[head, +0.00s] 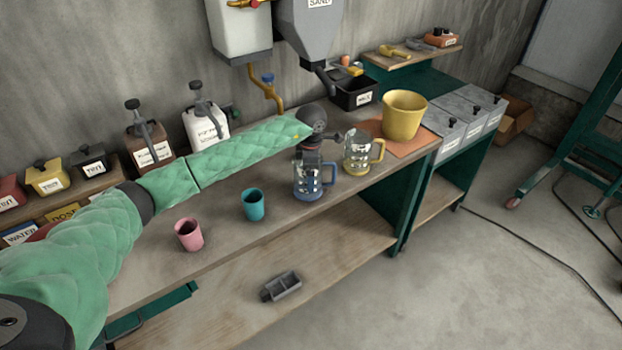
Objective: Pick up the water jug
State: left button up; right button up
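A clear jug with a blue handle and blue base (308,184) stands upright on the workbench. A second clear jug with a yellow handle (358,157) stands just to its right. I see no label on either jug, so I cannot tell which one is the water jug. My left arm, in a green quilted cover, reaches across the bench from the left. My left gripper (310,160) points down at the top of the blue-handled jug and hides part of its rim. I cannot make out its fingers or whether they touch the jug. My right gripper is out of view.
A teal cup (255,204) and a pink cup (189,234) stand on the bench left of the jugs. A yellow bucket (403,114) stands on an orange mat (420,142) at the right. A brass tap (268,94) hangs behind. A grey divided tray (281,286) lies on the lower shelf.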

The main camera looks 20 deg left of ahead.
pick_arm(q)
jog(key=shift+f, duration=0.15)
jog(key=shift+c, duration=0.2)
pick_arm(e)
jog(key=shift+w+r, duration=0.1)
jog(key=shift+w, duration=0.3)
pick_arm(q)
jog(key=c, duration=1)
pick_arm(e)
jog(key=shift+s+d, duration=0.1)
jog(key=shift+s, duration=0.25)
